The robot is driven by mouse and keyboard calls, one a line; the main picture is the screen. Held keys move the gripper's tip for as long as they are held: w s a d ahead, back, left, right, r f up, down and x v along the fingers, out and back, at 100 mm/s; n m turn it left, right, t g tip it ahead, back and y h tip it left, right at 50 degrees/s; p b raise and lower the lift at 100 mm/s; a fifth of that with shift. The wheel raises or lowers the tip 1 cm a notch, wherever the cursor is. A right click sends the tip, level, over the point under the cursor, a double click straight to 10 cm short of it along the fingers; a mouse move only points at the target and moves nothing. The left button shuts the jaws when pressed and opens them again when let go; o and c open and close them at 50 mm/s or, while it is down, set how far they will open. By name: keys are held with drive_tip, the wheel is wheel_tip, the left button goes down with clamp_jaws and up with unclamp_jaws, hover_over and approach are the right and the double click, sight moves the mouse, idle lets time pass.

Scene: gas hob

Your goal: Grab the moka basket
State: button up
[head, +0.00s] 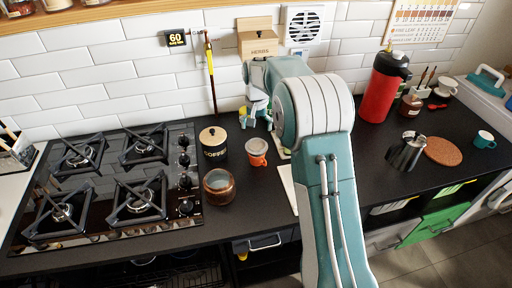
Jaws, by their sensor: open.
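I cannot make out the moka basket for sure; it may be too small to tell or hidden by my arm. A dark metallic moka pot (405,151) stands on the black counter to the right of my arm. My gripper (257,121) is open, with teal and pale fingers pointing down near the tiled wall. It is above and behind an orange cup (257,153), apart from it. The cup has a pale rim and something greyish at its top. Nothing clear shows between the fingers.
A red flask (380,92), a cork mat (444,151) and a teal mug (483,139) are at right. The counter's right front is clear.

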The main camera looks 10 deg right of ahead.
sight(257, 144)
wheel_tip(257, 144, down, 8)
drive_tip(key=shift+s+r, duration=0.1)
drive_tip(key=shift+r, duration=0.1)
drive_tip(key=c, duration=0.9)
